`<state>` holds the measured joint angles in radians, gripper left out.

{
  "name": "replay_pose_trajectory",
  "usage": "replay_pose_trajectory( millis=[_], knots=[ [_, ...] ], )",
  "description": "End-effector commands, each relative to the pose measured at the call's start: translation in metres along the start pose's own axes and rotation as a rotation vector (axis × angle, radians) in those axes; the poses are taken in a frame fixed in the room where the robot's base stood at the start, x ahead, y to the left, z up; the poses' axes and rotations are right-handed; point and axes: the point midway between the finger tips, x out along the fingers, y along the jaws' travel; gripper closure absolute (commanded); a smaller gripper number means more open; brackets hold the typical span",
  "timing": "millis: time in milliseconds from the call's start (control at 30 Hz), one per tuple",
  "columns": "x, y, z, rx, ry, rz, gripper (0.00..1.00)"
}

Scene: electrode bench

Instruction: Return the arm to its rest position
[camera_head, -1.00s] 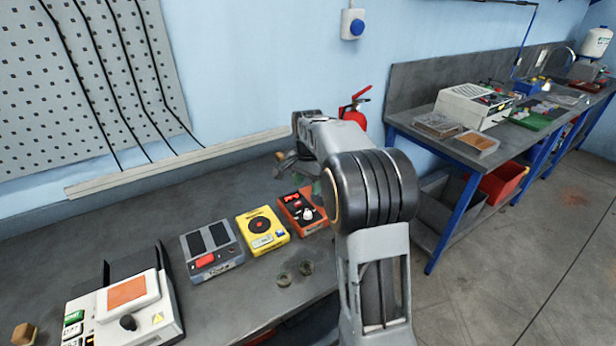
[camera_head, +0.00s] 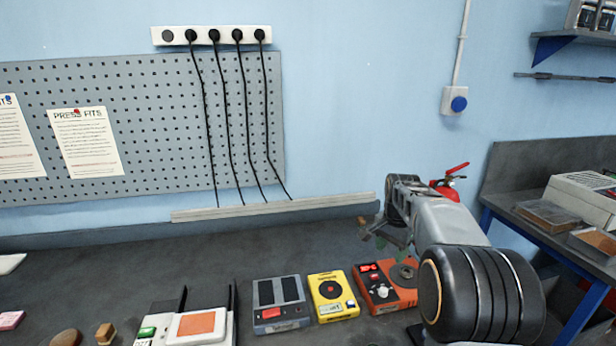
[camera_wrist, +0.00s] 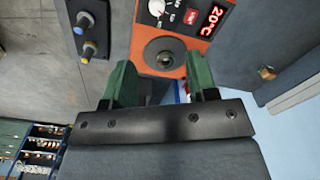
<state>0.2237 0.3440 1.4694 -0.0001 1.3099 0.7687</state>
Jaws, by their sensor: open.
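My arm (camera_head: 450,222) reaches out over the right end of the dark bench in the head view. My gripper (camera_head: 374,238) shows small near the far side of the orange device. In the wrist view my gripper (camera_wrist: 163,84) has two green fingers, apart, with nothing held between them. The orange device (camera_head: 384,288), with a red lit display and a white knob, lies beyond the fingertips. Its round grey plate with a dark centre (camera_wrist: 164,54) shows just past the gap between the fingers.
A yellow device (camera_head: 333,297) and a grey device (camera_head: 281,303) stand left of the orange one. A white device with an orange panel (camera_head: 195,325) is farther left. A red extinguisher (camera_head: 447,184) hangs behind the arm.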

Motion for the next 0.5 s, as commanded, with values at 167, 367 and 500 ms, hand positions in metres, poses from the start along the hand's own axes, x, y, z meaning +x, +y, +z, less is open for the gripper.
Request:
replay_pose_trajectory(
  millis=[167, 367, 500],
  knots=[
    [0.032, 0.016, 0.020, -0.265, -0.003, 0.003, 0.47],
    [0.031, 0.054, 0.089, -0.617, 0.065, -0.037, 0.47],
    [0.031, 0.085, 0.139, -0.813, 0.133, -0.069, 0.47]
  ],
)
